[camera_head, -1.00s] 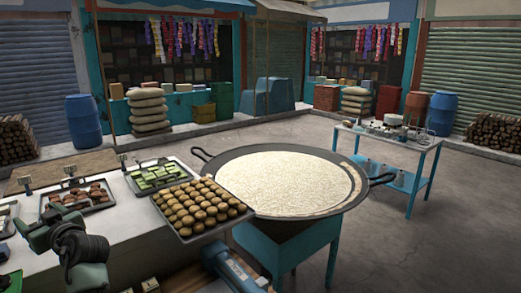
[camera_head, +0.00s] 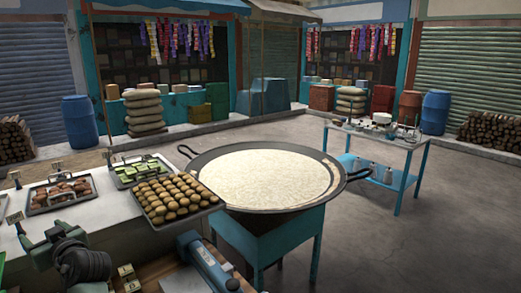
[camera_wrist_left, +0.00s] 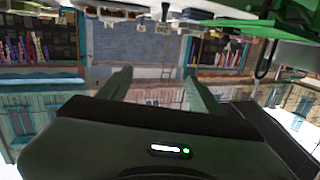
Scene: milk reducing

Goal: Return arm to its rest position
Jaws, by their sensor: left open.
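My left gripper (camera_head: 46,236) is at the lower left of the head view, dark green-grey, over the near part of the white counter (camera_head: 118,222). In the left wrist view its two fingers (camera_wrist_left: 158,92) stand well apart with nothing between them. That view is upside down.
A tray of round brown sweets (camera_head: 172,198), a tray of green pieces (camera_head: 138,170) and a tray of reddish-brown pieces (camera_head: 62,192) lie on the counter. A wide pan of pale milk (camera_head: 265,178) stands beyond. Open floor (camera_head: 440,235) is at right.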

